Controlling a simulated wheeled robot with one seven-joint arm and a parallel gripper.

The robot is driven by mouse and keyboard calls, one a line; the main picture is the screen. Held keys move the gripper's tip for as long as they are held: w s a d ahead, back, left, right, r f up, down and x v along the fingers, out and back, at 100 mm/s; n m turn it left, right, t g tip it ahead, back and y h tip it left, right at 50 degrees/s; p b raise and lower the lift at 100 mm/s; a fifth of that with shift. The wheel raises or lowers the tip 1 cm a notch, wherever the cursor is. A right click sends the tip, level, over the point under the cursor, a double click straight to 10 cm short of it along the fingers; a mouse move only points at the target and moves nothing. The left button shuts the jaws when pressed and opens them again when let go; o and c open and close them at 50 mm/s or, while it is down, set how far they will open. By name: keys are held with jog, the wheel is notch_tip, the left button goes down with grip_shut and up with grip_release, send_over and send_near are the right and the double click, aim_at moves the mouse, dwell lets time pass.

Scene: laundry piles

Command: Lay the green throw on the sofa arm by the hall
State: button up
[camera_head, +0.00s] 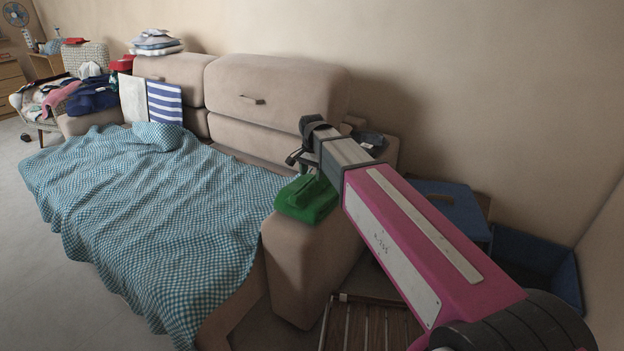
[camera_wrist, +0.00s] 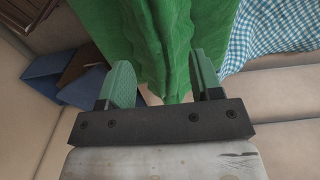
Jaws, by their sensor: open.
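The green throw (camera_head: 306,198) lies bunched on top of the near sofa arm (camera_head: 305,262), draping a little over its edge. My gripper (camera_head: 301,166) is just above the throw, with its arm reaching in from the right. In the wrist view the throw (camera_wrist: 160,35) fills the middle, and its folds run down between the two spread green fingers of my gripper (camera_wrist: 162,72). The fingers are apart, with visible gaps beside the cloth, and are not closed on it. The throw's far side is partly hidden by my gripper. I cannot tell which sofa arm is by the hall.
A teal checked blanket (camera_head: 165,205) covers the seat and hangs toward the floor. A blue box (camera_head: 447,207) and an open blue bin (camera_head: 530,262) stand right of the sofa. A slatted wooden piece (camera_head: 368,325) is below the arm. A laundry-piled chair (camera_head: 48,112) stands far left.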

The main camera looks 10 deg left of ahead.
notch_tip(320, 180, up, 9)
jog(key=s+d+f+n, duration=0.1)
jog(key=s+d+f, duration=0.3)
jog(key=d+f, duration=0.4)
jog(key=s+d+f+n, duration=0.2)
jog(key=d+f, duration=0.6)
jog(key=d, duration=0.8)
jog(key=s+d+f+n, duration=0.1)
jog(key=s+d+f, duration=0.4)
jog(key=d+f, duration=0.4)
jog(key=d, duration=0.3)
jog(key=shift+s+n, duration=0.3)
jog(key=shift+s, duration=0.05)
